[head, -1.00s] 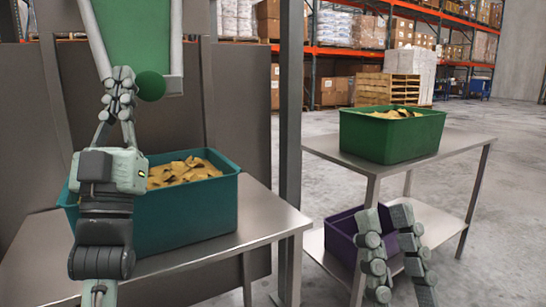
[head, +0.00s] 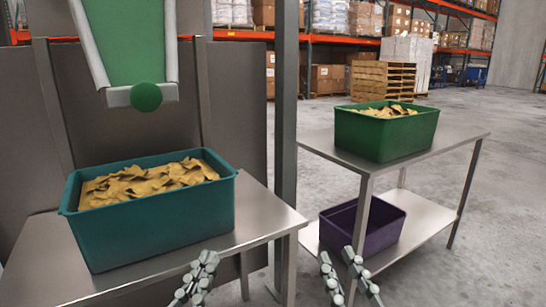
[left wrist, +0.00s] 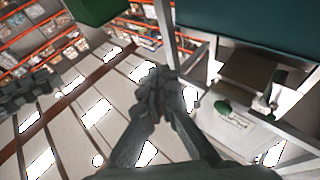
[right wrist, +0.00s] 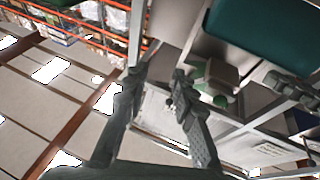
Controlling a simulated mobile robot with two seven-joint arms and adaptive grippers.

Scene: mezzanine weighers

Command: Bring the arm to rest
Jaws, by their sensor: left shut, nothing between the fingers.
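My left gripper (head: 207,262) is low in the head view, in front of the left table's front edge. It is shut and empty; its fingers meet in the left wrist view (left wrist: 160,82). My right gripper (head: 337,256) is at the bottom of the head view, before the right table. Its fingers stand apart with nothing between them, as the right wrist view also shows (right wrist: 155,80). Both arms are mostly below the head view.

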